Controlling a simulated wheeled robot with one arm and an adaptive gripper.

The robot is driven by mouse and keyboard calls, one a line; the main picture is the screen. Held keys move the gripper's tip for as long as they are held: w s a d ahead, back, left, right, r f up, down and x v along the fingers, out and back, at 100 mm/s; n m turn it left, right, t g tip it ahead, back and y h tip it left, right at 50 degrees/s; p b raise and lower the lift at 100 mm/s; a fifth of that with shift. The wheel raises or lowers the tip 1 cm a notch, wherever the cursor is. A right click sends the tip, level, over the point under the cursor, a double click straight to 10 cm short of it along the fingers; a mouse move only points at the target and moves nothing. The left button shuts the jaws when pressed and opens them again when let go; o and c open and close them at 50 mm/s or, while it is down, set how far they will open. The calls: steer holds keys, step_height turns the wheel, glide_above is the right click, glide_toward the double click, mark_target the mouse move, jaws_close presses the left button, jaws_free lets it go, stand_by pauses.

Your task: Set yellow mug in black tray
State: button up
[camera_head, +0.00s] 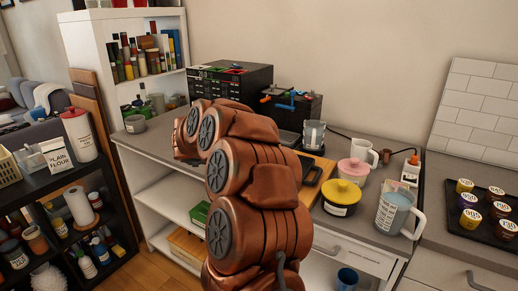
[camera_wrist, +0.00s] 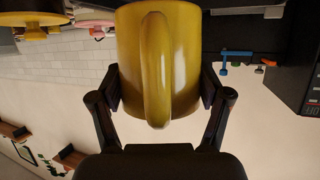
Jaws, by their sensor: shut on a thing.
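A yellow mug (camera_wrist: 185,70) fills the middle of the wrist view, with its handle facing the camera. My gripper (camera_wrist: 160,88) is shut on the mug, one finger on each side. In the head view my arm hides both the gripper and the mug. A dark tray edge (camera_head: 312,172) shows just right of my arm on the counter, mostly hidden; I cannot tell whether it is the black tray. Another black tray (camera_head: 456,226) at the far right holds several round colored-lid pods. I cannot tell the mug's height above any surface.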

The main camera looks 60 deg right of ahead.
steer(key=shift+w+d+f+p, duration=0.4)
steer(key=shift+w+d+f, duration=0.35)
steer(key=shift+w+d, duration=0.55)
steer(key=shift+w+d+f+p, duration=0.45)
steer(key=shift+w+d+f, duration=0.35)
steer(key=shift+w+d, duration=0.5)
steer(key=shift+w+d+f+p, duration=0.4)
steer(key=shift+w+d+f, duration=0.35)
steer(key=shift+w+d, duration=0.55)
steer(key=shift+w+a+f, duration=0.1)
steer(key=shift+w+a, duration=0.05)
steer(key=shift+a, duration=0.05)
steer(key=o, duration=1.4)
steer(key=shift+c, duration=0.2)
steer(key=shift+a, duration=0.15)
steer(key=b+v, duration=0.1)
steer(key=v, duration=1)
steer(key=shift+a+r+b, duration=0.2)
steer(key=shift+a+b, duration=0.15)
steer(key=shift+w, duration=0.2)
